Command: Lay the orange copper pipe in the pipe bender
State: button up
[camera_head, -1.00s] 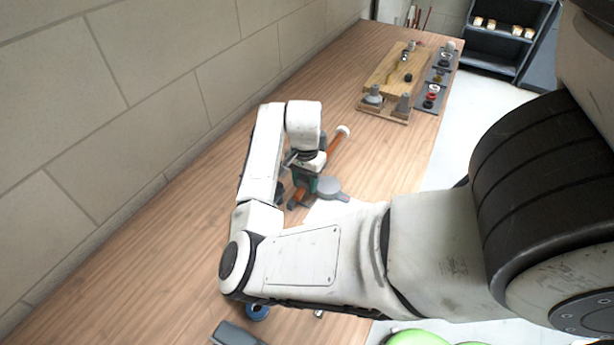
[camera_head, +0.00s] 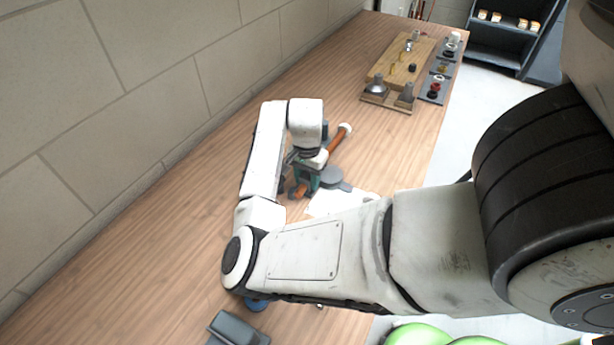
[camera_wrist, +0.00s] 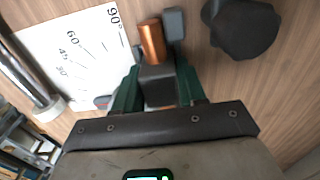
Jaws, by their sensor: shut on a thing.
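The orange copper pipe (camera_head: 338,138) slants over the bench in the head view. One end shows a white cap, and its near end pokes out past my gripper (camera_head: 309,181). In the wrist view, a short length of pipe (camera_wrist: 152,38) shows beyond my green fingers (camera_wrist: 157,70), which are shut on it. A grey block between the fingers hides part of the pipe. A grey round part (camera_head: 332,176), which looks like the pipe bender, is just right of my gripper. I cannot tell whether the pipe touches it. My arm hides part of this area.
A white angle sheet (camera_wrist: 75,52) lies beside my gripper. A wooden board (camera_head: 404,60) with fittings stands farther up the bench, beside a grey strip of small parts (camera_head: 440,70). A grey object (camera_head: 235,328) lies at the near edge. The left of the bench is clear; a wall borders it.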

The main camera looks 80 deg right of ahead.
aim_at(307, 175)
jog(key=shift+f, duration=0.25)
jog(key=o, duration=1.9)
jog(key=shift+c, duration=0.2)
jog(key=shift+r+p, duration=2.3)
jog(key=shift+r, duration=0.2)
